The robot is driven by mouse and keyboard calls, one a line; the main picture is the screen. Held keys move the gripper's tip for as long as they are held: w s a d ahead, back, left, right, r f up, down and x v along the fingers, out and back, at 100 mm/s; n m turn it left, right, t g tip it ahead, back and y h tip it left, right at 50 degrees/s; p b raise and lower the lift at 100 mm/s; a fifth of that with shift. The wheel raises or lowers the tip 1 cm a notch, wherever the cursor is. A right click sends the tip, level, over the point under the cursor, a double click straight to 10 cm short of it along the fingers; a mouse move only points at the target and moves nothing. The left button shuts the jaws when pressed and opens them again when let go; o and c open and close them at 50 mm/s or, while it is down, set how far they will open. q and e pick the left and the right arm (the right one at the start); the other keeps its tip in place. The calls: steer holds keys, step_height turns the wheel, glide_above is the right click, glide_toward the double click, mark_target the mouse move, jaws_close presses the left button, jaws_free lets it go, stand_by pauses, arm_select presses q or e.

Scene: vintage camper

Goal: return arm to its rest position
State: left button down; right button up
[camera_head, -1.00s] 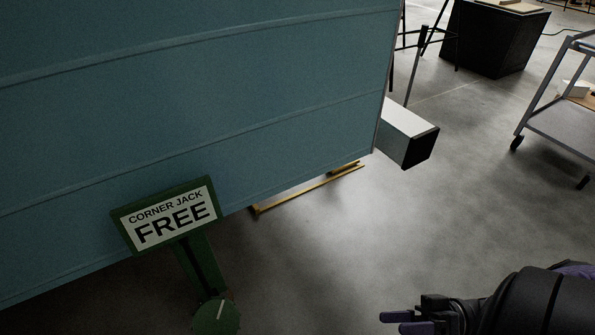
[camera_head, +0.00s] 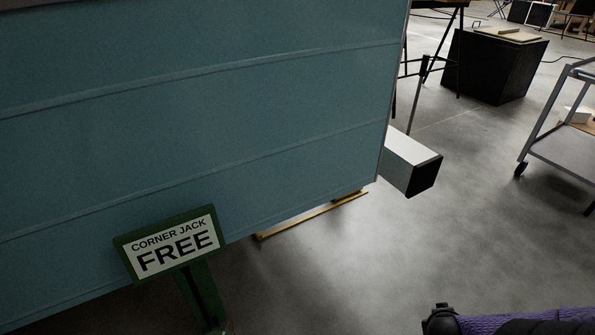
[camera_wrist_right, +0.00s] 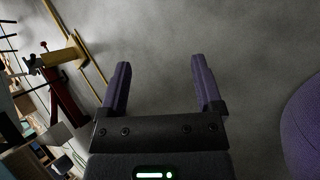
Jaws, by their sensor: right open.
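My right arm (camera_head: 510,322) shows at the bottom right corner in the head view, over the bare floor, with its fingers out of that picture. In the right wrist view my right gripper (camera_wrist_right: 161,80) is open, its two purple fingers wide apart with nothing between them but grey floor. My left arm and gripper are not in view.
The blue-green camper wall (camera_head: 200,120) fills the left. A green sign (camera_head: 172,243) reading "CORNER JACK FREE" stands before it. A white box-shaped beam (camera_head: 408,160) sticks out past the wall's corner. A grey cart (camera_head: 560,150) stands at right; the middle floor is clear.

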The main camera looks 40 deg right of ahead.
steer(key=s+a+f+m+g+y, duration=0.1)
steer(key=s+a+f+m+y, duration=0.3)
steer(key=a, duration=0.7)
steer(key=s+a+f+m+g+y, duration=0.15)
steer(key=s+a+f, duration=0.3)
steer(key=a, duration=0.75)
arm_select(q)
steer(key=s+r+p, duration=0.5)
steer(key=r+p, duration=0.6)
steer(key=p, duration=0.6)
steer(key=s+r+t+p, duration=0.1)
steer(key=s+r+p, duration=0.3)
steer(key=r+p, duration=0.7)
steer(key=p, duration=0.5)
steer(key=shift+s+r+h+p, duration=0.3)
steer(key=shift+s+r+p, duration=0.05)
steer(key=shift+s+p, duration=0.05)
arm_select(e)
steer(key=s+r, duration=0.5)
steer(key=r, duration=0.6)
steer(key=s+d+r+t+y, duration=0.1)
steer(key=s+r, duration=0.4)
steer(key=r, duration=0.7)
steer(key=shift+s, duration=0.25)
steer(key=shift+t, duration=0.25)
